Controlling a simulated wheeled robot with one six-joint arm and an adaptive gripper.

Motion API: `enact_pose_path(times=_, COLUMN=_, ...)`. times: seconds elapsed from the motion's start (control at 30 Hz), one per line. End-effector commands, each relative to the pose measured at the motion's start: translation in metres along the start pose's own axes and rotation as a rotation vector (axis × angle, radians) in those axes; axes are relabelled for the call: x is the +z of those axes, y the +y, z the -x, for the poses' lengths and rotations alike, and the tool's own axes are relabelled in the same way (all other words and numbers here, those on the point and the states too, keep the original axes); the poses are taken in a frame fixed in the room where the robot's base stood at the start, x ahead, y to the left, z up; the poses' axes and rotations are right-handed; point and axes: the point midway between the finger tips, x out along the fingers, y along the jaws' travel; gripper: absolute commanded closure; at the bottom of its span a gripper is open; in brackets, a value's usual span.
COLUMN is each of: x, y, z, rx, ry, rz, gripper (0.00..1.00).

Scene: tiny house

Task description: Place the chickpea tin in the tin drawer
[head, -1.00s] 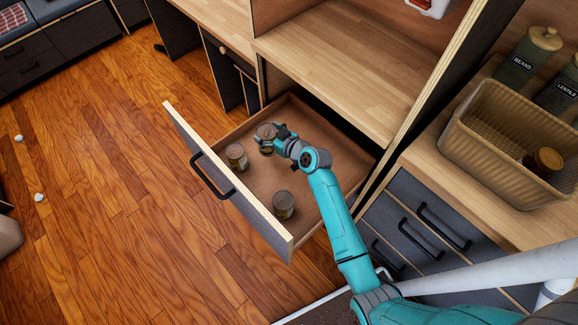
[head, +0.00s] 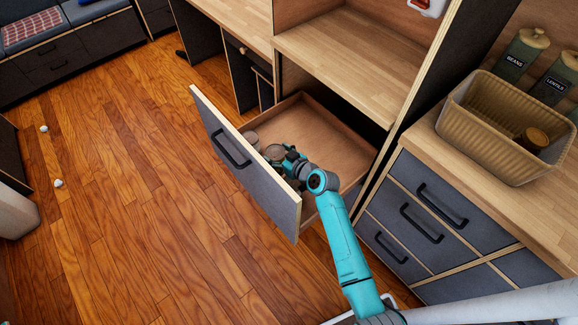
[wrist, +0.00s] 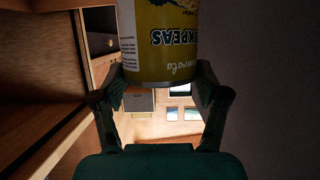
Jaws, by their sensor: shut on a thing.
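The chickpea tin (wrist: 160,45), with a yellow-green label printed CHICKPEAS, appears upside down in the wrist view between both fingers. My gripper (wrist: 160,88) is shut on it. In the head view my gripper (head: 286,160) holds the tin (head: 273,152) within the outline of the open tin drawer (head: 330,148), close behind its front panel. Whether the tin touches the drawer floor cannot be told. The drawer's near corner is hidden by the panel and my arm.
A wooden counter (head: 345,60) overhangs the drawer's back. At right a basket (head: 490,125) and labelled jars (head: 524,55) stand on another counter. The drawer's back right is bare.

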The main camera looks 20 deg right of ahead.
Motion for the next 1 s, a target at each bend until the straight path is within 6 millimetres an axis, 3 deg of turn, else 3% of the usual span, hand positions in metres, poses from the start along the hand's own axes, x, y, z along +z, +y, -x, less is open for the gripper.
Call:
enact_pose_path(times=0.13, x=0.023, y=0.000, z=-0.010, rx=0.001, ry=0.000, rz=-0.003, gripper=0.96)
enact_pose_path(times=0.6, x=0.070, y=0.000, z=-0.029, rx=0.000, ry=0.000, rz=-0.002, gripper=0.96)
enact_pose_path(times=1.0, x=0.076, y=0.000, z=-0.032, rx=0.002, ry=0.001, rz=-0.001, gripper=0.96)
